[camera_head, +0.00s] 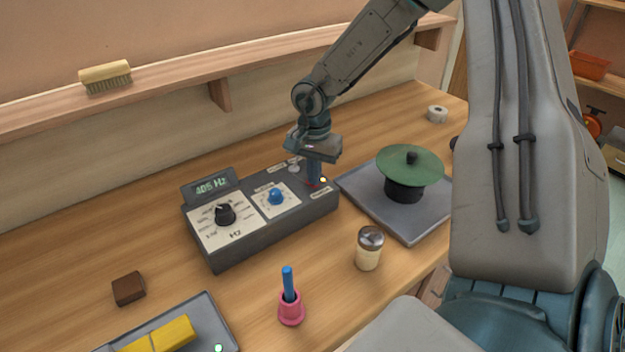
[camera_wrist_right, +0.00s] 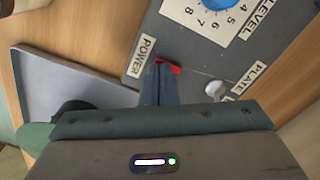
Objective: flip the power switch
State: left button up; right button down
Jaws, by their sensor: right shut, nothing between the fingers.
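The dark grey control box (camera_head: 265,235) stands on the bench with a black Hz dial (camera_head: 225,214), a blue level knob (camera_head: 276,196) and a display reading 405 Hz (camera_head: 210,187). My right gripper (camera_head: 314,180) points down at the box's right end. In the right wrist view, its shut, empty fingers (camera_wrist_right: 163,75) are beside the POWER label (camera_wrist_right: 142,57). Red parts (camera_wrist_right: 174,68) show at the fingertips, probably the power switch, mostly hidden by the fingers. I cannot tell whether they touch. My left gripper is not in view.
A white button (camera_wrist_right: 215,88) is near the PLATE label. A grey plate (camera_head: 410,230) with a green disc (camera_head: 410,165) lies right of the box. A shaker (camera_head: 369,248), pink holder (camera_head: 291,308), brown block (camera_head: 128,288) and tray (camera_head: 215,318) are in front.

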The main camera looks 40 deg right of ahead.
jog(key=shift+s+f, duration=0.1)
jog(key=shift+f, duration=0.15)
jog(key=shift+r, duration=0.65)
jog(key=shift+r+p, duration=1.1)
jog(key=shift+r, duration=1.75)
